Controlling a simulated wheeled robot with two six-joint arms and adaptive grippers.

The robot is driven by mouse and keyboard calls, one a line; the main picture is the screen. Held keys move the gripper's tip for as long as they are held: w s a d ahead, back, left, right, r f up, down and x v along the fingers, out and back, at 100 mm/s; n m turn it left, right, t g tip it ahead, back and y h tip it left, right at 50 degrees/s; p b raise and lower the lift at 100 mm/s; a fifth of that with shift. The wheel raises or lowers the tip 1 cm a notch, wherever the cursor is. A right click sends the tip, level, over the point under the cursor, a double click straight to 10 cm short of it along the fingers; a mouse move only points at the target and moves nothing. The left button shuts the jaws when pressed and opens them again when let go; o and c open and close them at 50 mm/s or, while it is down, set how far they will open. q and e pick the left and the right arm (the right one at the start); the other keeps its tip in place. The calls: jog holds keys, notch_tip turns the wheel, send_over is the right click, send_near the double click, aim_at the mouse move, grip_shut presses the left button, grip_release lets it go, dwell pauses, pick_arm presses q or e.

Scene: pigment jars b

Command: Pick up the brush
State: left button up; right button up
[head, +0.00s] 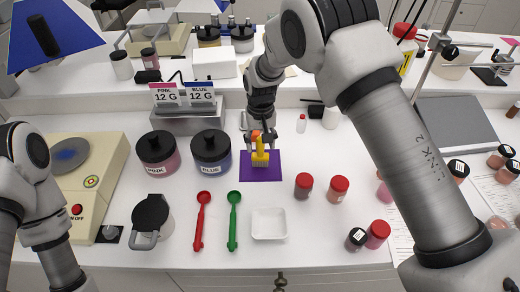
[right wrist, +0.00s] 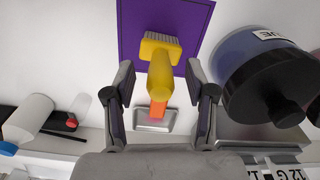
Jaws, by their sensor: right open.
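The brush (head: 260,157) is yellow with an orange end. It is at the purple mat (head: 275,174), its bristled end toward the front of the table in the head view. My right gripper (head: 261,147) is open over it. In the right wrist view the yellow brush (right wrist: 160,72) shows between the two open fingers of my right gripper (right wrist: 160,100), with a gap on both sides. Its orange end points toward the palm, above a small grey piece. My left arm is at the left edge, its gripper out of the picture.
The PINK jar (head: 158,153) and BLUE jar (head: 211,153) stand left of the mat. Red (head: 201,220) and green (head: 233,220) spoons and a white dish (head: 269,224) lie in front. Red-lidded jars (head: 304,186) stand right. A scale (head: 85,165) is at left.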

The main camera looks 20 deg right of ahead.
aim_at(260, 149)
jog(key=f, duration=0.1)
jog(key=w+f, duration=0.1)
jog(key=f, duration=0.1)
jog(key=shift+f, duration=0.25)
jog(key=shift+s+r, duration=0.15)
jog(key=shift+s, duration=0.05)
jog(key=shift+c, duration=1.4)
jog(key=shift+s, duration=0.1)
grip_shut()
jog(key=shift+r, duration=0.1)
